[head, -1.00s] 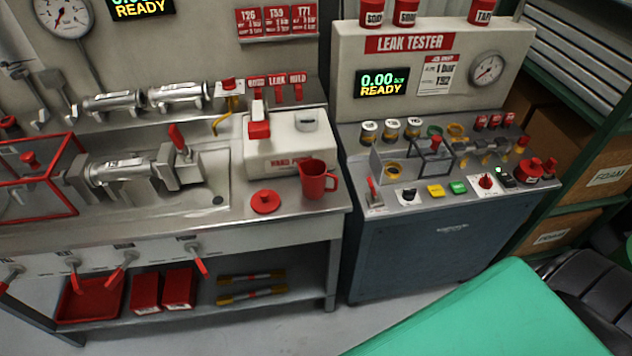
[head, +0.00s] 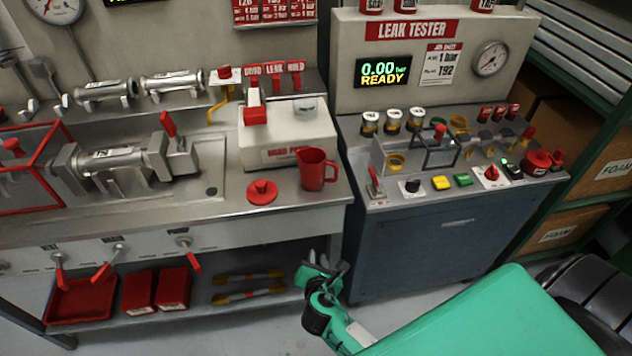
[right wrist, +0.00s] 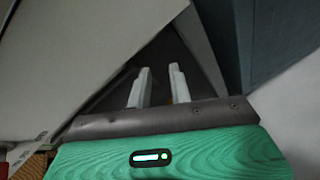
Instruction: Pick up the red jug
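The red jug (head: 313,171) stands upright on the right end of the steel bench top (head: 225,217), near its front edge, with its handle towards the right. A red lid-like disc with a knob (head: 262,191) lies to its left. My right gripper (head: 326,266) is below and in front of the jug, apart from it, beside the bench's right leg. In the right wrist view its two pale fingers (right wrist: 158,86) stand apart with nothing between them. The jug does not show in that view. My left gripper is out of view.
The white hand pump box (head: 287,138) stands right behind the jug. The leak tester (head: 455,215) stands to the right, across a narrow gap. Red boxes (head: 172,288) and a red tray (head: 82,297) are on the bench's lower shelf.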

